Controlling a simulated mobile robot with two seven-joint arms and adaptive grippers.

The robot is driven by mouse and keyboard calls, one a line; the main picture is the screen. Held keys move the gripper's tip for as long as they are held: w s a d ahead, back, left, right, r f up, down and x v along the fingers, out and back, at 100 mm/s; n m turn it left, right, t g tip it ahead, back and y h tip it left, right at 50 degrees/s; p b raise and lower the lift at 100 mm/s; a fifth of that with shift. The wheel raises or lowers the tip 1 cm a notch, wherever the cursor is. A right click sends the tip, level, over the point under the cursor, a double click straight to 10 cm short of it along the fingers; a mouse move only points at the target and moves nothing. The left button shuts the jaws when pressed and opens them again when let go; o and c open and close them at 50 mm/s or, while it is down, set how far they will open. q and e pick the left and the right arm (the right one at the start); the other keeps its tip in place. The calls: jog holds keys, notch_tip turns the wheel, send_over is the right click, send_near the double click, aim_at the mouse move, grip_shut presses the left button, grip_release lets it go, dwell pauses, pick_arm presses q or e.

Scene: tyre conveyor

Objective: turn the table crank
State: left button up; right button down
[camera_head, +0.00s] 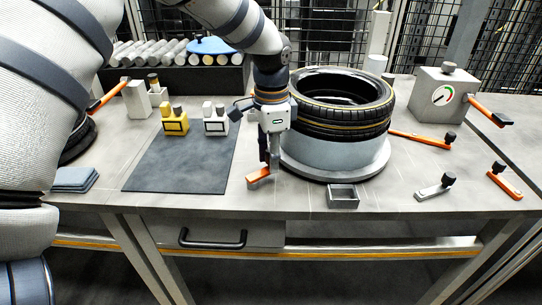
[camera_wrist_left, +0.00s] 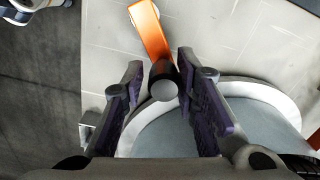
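The table crank is an orange arm (camera_head: 258,175) at the front of the table, left of the round grey tyre stand (camera_head: 335,158). In the left wrist view its orange arm (camera_wrist_left: 150,32) runs to a dark upright knob (camera_wrist_left: 163,84) with a pale round top. My left gripper (camera_head: 268,157) points down over the crank and hides most of the knob in the head view. In the left wrist view the knob stands between my two open fingers (camera_wrist_left: 161,75), with a small gap at the left finger. My right gripper is not in view.
A tyre (camera_head: 340,105) lies on the stand, close beside my left gripper. A small metal tray (camera_head: 343,197) stands right of the crank. A grey mat (camera_head: 185,165) lies to the left. A gauge box (camera_head: 440,95) and loose orange handle (camera_head: 505,180) are at the right.

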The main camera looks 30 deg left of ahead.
pick_arm(q)
jog(key=shift+o, duration=0.5)
jog(key=shift+d, duration=0.15)
notch_tip(320, 180, up, 12)
